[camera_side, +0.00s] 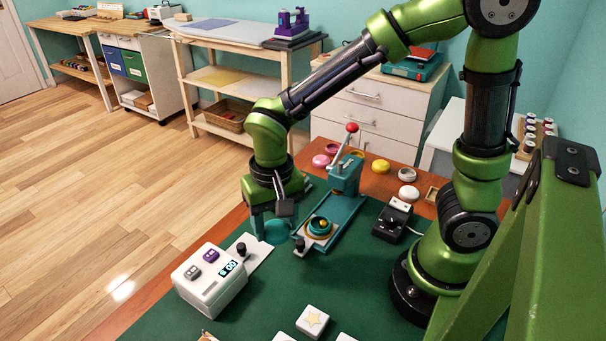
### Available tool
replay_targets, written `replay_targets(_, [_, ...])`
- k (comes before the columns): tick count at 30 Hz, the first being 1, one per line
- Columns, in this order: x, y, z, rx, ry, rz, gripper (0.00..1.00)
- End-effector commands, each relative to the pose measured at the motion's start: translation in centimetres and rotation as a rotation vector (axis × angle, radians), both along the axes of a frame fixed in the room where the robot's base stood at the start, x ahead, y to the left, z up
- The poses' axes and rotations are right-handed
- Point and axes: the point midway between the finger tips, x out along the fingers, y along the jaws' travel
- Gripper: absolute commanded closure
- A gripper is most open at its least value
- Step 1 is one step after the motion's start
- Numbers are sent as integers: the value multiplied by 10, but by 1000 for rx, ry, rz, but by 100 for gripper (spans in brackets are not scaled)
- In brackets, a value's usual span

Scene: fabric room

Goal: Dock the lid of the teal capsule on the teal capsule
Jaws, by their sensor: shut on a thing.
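My gripper (268,218) points down at the left of the teal press and is shut on a round teal piece (277,233), which looks like the lid of the teal capsule. The piece is held by the jaws just left of the press's front plate. A round teal part with a yellow middle (320,226) sits in an orange ring on that plate; it may be the teal capsule, but it is too small to be sure. The held lid is apart from it, to its left. The jaws partly hide the lid's upper edge.
The teal press (345,178) has an upright lever with a red knob. A white box with a display (210,280) stands in front left, a dark device (392,219) at right. Pink, yellow and white round pieces (380,167) lie behind.

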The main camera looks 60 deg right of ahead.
Motion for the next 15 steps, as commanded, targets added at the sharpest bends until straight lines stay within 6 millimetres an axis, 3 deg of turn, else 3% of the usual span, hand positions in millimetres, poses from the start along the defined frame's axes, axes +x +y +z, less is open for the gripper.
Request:
replay_targets(1, [3, -26, 1, 0, -3, -62, 73])
replay_targets(3, [4, -55, 1, 0, -3, -118, 73])
replay_targets(7, [-3, -99, 0, -2, -1, -189, 73])
replay_targets(12, [-18, -132, -3, -4, 10, -202, 73])
replay_targets(15, [-22, -131, -7, -4, 17, -143, 73])
